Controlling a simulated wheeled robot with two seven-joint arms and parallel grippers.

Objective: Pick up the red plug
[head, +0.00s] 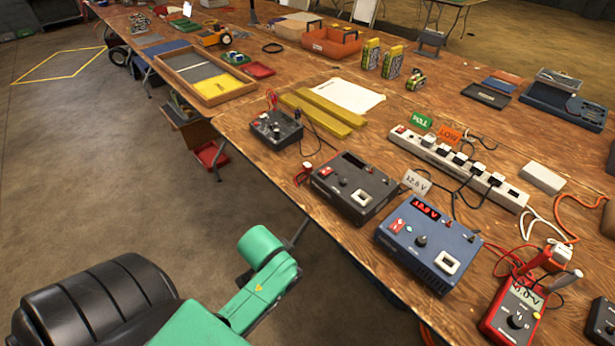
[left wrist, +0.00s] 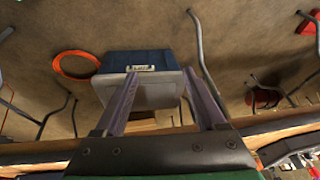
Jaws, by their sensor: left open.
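A small red plug-like piece (head: 307,169) lies near the table's front edge, left of the dark charger box (head: 354,188); it is too small to be sure it is the red plug. A larger red handle-like piece (head: 540,260) stands by the red meter (head: 513,312). My left gripper (head: 298,232) is off the table's front edge, apart from both red pieces and mostly hidden by its green arm. In the left wrist view its two fingers (left wrist: 161,76) are spread with nothing held. My right gripper is out of view.
The blue charger (head: 428,243), a white power strip (head: 458,165) with several plugs, and cables crowd the table's right part. Yellow bars (head: 322,112) lie behind. In the left wrist view, a blue-topped box (left wrist: 150,62), an orange ring (left wrist: 76,66) and table legs show below.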

